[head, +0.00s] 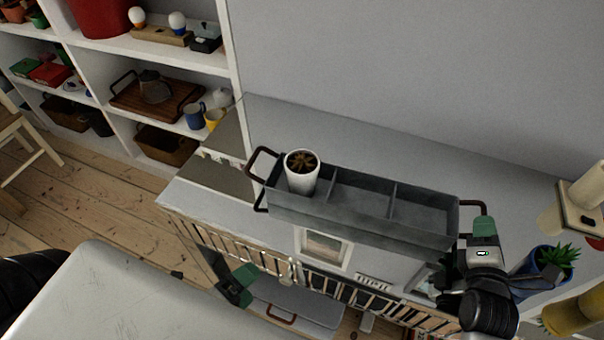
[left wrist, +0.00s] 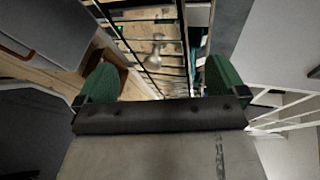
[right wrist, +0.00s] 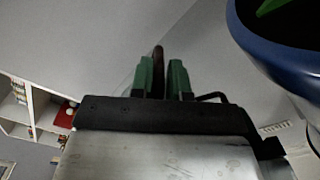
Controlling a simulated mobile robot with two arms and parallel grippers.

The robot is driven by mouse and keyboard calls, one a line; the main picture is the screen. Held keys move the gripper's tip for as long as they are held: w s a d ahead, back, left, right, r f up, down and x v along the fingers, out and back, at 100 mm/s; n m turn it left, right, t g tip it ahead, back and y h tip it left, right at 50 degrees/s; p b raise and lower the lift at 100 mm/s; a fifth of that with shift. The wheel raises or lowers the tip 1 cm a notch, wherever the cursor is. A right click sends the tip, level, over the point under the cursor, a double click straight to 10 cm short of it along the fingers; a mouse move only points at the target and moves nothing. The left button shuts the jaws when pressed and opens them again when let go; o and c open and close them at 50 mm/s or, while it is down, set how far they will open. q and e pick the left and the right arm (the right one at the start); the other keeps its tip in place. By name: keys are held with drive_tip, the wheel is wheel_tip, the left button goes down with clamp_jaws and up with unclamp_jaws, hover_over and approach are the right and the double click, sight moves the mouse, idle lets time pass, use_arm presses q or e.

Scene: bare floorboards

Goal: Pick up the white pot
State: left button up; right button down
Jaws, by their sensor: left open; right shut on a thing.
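The white pot (head: 301,181), filled with dark brown contents, stands upright in the left compartment of a grey metal tray (head: 365,230). My right gripper (head: 481,228) is shut on the tray's right-hand brown handle (head: 470,205); the handle also shows between its green fingers in the right wrist view (right wrist: 158,58). My left gripper (head: 239,284) is low in front of the shelf unit, left of and below the tray, apart from the pot. In the left wrist view its green fingers (left wrist: 158,82) are wide apart with nothing between them.
The tray's middle and right compartments look empty. Its left handle (head: 262,162) is free. A blue pot with a plant (head: 548,262) stands close to my right gripper. A black railing (left wrist: 150,45) lies ahead of my left gripper. The grey top behind the tray (head: 400,160) is clear.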

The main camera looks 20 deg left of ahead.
use_arm(q)
wheel_tip(320, 180, up, 8)
drive_tip(key=w+d+m+t+h, duration=0.1)
drive_tip(key=w+d+m+t, duration=0.1)
drive_tip(key=m, duration=0.4)
drive_tip(key=m+t+y, duration=0.2)
drive_tip(key=m, duration=0.6)
approach(293, 174)
drive_tip(key=shift+s+d+f, duration=0.35)
drive_tip(key=shift+s+f, duration=0.25)
drive_tip(key=shift+s, duration=0.05)
drive_tip(key=shift+m+y, duration=0.4)
drive_tip(key=shift+m, duration=0.3)
drive_tip(key=w, duration=0.4)
drive_tip(key=w+d, duration=0.1)
drive_tip(key=w, duration=0.3)
drive_tip(key=w+r, duration=0.1)
drive_tip(key=w, duration=0.4)
drive_tip(key=shift+d, duration=0.25)
drive_tip(key=shift+c, duration=0.5)
drive_tip(key=c, duration=1)
